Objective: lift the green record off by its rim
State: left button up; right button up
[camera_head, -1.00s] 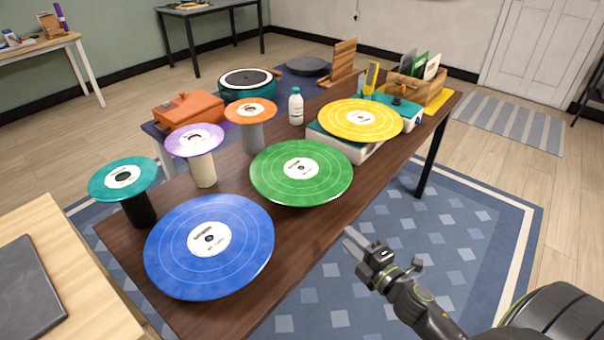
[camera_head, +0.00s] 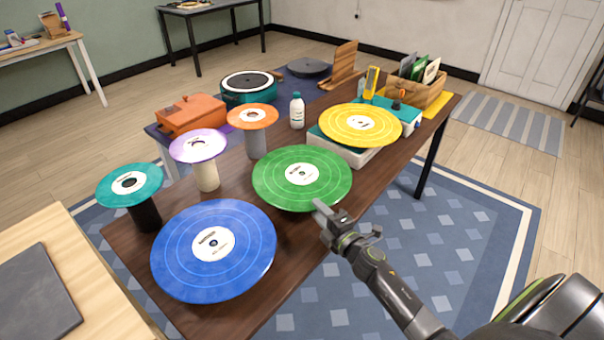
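The green record (camera_head: 280,188) with a white label lies flat and raised above the dark wooden table (camera_head: 313,258); what holds it up is hidden beneath it. My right gripper (camera_head: 319,208) comes from the lower right, and its fingertips overlap the record's near rim in the picture. I cannot tell whether they touch it or how far apart the fingers are. My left gripper is not in view.
A blue record (camera_head: 180,248) sits close in front-left, and a yellow record (camera_head: 340,122) lies on a white-and-teal player behind right. Small teal (camera_head: 112,188), purple (camera_head: 180,150) and orange (camera_head: 235,115) discs stand on posts at left. A white bottle (camera_head: 297,113) stands behind.

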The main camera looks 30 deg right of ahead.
aim_at(309, 199)
jog(key=w, duration=0.5)
jog(key=shift+a+r, duration=0.1)
jog(key=shift+a, duration=0.15)
grip_shut()
jog(key=shift+r, duration=0.1)
